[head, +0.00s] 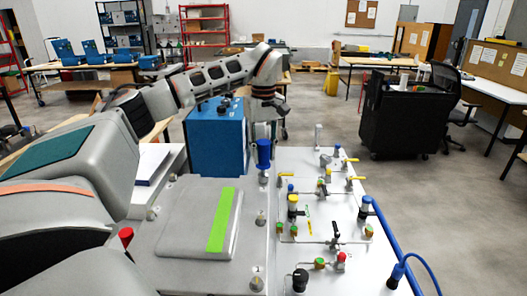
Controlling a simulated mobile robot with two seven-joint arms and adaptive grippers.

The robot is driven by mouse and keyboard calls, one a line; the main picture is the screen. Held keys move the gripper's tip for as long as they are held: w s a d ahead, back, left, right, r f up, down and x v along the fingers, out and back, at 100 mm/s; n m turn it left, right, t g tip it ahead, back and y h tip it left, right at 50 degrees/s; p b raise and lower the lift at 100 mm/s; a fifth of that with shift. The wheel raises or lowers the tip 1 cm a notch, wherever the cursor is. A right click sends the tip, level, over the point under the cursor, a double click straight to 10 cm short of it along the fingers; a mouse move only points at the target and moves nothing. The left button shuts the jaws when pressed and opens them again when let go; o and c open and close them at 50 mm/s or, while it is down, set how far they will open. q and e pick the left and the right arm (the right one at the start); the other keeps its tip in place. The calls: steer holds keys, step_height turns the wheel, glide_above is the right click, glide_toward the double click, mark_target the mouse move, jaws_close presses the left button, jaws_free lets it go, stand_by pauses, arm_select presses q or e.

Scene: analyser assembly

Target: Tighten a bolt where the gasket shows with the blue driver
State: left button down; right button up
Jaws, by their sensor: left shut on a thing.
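My left gripper (263,132) reaches in from the left and points down, shut on the blue driver (264,153). The driver is upright, its lower end close to the far right corner of the grey cover (185,232). I cannot tell whether its tip touches a bolt. The cover has a raised pad with a bright green strip (222,220). Bolts stand by its edges: one at the left (152,213), one at the right (260,218) and one at the near right (256,283). I cannot make out the gasket. My right gripper is out of view.
A red-topped driver-like tool (126,237) stands left of the cover. Right of it, a white panel (330,270) carries many valves and fittings, with a blue hose (385,225) at its edge. A blue box (217,140) stands behind. A black cart (410,115) is farther back.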

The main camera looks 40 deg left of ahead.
arm_select(q)
steer(key=c, duration=2.4)
jaws_free()
jaws_close()
steer(key=m, duration=0.7)
steer(key=shift+m, duration=0.3)
steer(key=o, duration=0.6)
jaws_free()
steer(key=shift+o, duration=0.2)
